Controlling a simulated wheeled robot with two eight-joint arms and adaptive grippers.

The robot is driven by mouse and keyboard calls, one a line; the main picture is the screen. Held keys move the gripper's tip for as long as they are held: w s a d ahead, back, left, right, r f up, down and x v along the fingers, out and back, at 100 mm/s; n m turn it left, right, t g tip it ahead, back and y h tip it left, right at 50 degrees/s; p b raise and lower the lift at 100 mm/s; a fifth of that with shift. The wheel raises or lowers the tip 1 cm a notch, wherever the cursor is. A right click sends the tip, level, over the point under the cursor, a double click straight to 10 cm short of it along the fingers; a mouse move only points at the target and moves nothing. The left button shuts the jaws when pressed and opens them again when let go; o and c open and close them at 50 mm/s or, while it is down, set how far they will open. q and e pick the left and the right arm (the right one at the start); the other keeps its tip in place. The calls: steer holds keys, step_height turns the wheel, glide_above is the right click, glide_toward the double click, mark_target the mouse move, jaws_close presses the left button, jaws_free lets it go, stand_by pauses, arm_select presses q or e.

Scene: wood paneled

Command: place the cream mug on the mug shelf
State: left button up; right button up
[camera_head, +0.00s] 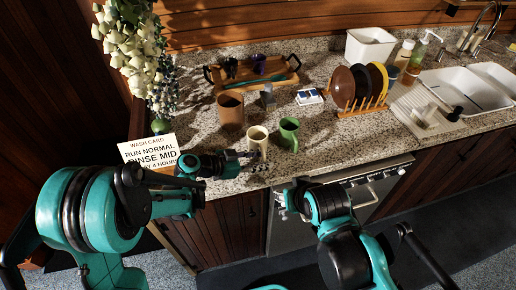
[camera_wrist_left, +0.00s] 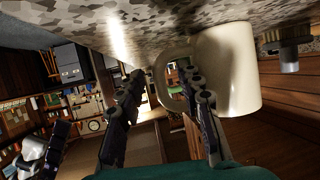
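The cream mug (camera_head: 257,140) stands on the speckled counter near its front edge. In the left wrist view the cream mug (camera_wrist_left: 232,68) looms large, tilted by the camera, with its handle (camera_wrist_left: 160,78) toward my fingers. My left gripper (camera_head: 247,155) is low beside the mug. Its fingers (camera_wrist_left: 162,88) are apart, and the handle shows between and just beyond them; I cannot tell whether they touch it. My right gripper (camera_head: 284,202) is in front of the counter, too small to read. I cannot make out a clear mug shelf.
A green mug (camera_head: 289,133) stands close right of the cream mug, a brown mug (camera_head: 230,109) behind left. A wooden tray (camera_head: 284,80), plate rack (camera_head: 362,108) and sink (camera_head: 466,88) lie beyond. A wash card (camera_head: 149,150) stands left.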

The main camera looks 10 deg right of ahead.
arm_select(q)
steer(key=shift+w+d+f, duration=0.15)
steer(key=shift+d+f, duration=0.05)
steer(key=shift+d, duration=0.35)
jaws_close()
steer(key=shift+r, duration=0.1)
